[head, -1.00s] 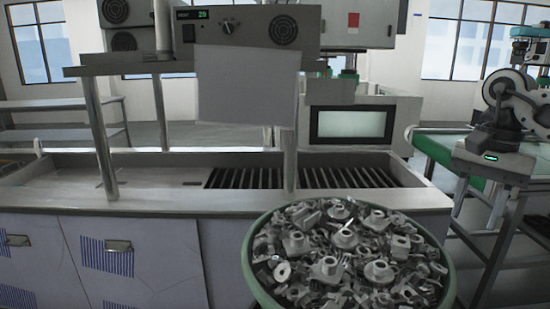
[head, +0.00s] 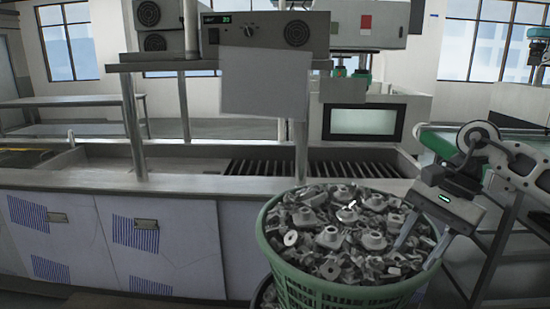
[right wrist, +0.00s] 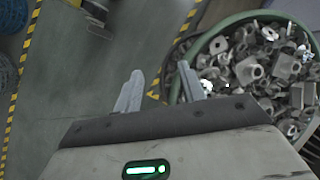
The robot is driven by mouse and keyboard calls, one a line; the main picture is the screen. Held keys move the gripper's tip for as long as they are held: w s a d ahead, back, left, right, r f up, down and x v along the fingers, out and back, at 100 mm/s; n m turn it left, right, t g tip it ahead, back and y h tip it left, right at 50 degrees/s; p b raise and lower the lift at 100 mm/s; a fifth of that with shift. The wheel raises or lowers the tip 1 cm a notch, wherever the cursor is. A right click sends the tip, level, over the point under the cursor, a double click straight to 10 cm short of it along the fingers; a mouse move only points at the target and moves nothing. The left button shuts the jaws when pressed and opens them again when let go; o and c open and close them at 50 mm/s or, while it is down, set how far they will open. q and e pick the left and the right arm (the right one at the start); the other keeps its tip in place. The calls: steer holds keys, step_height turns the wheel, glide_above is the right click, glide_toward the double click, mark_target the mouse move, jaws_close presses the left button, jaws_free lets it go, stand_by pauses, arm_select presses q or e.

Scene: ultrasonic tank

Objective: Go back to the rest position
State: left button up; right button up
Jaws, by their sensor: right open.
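My right gripper (head: 412,257) is open, with its two pale fingers pointing down at the right side of the green basket (head: 330,291). The basket is heaped with grey metal parts (head: 335,235). In the right wrist view, the open gripper (right wrist: 160,70) has nothing between its fingers. One finger overlaps the basket's rim (right wrist: 180,62) and the other shows over the floor. I cannot tell whether a finger touches the rim. My left gripper does not show in the head view.
The steel tank bench (head: 190,184) with a slatted grate (head: 270,168) stands behind the basket. A control box (head: 265,35) sits on a shelf above it. A green-topped table (head: 432,142) is at the right.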

steer(key=s+a+f+m+t+y, duration=0.2)
steer(key=a+f+m+t+y, duration=0.15)
steer(key=a+m+y, duration=0.65)
steer(key=s+a+f+m+t+y, duration=0.2)
steer(key=a+m+t+y, duration=0.25)
steer(key=a+m, duration=0.85)
steer(key=d+f+m+t+h, duration=0.5)
steer(key=f+m+t+h, duration=0.45)
steer(key=m, duration=1.15)
steer(key=s+d+f+m+g+h, duration=0.3)
steer(key=s+f+m, duration=0.3)
steer(key=f+m, duration=0.1)
steer(key=s+d+f+m+g+h, duration=0.3)
steer(key=s+f+m, duration=0.4)
steer(key=f, duration=0.3)
steer(key=shift+s+d+m+h, duration=0.15)
steer(key=shift+s+m+h, duration=0.15)
steer(key=shift+h, duration=0.3)
steer(key=shift+f, duration=0.1)
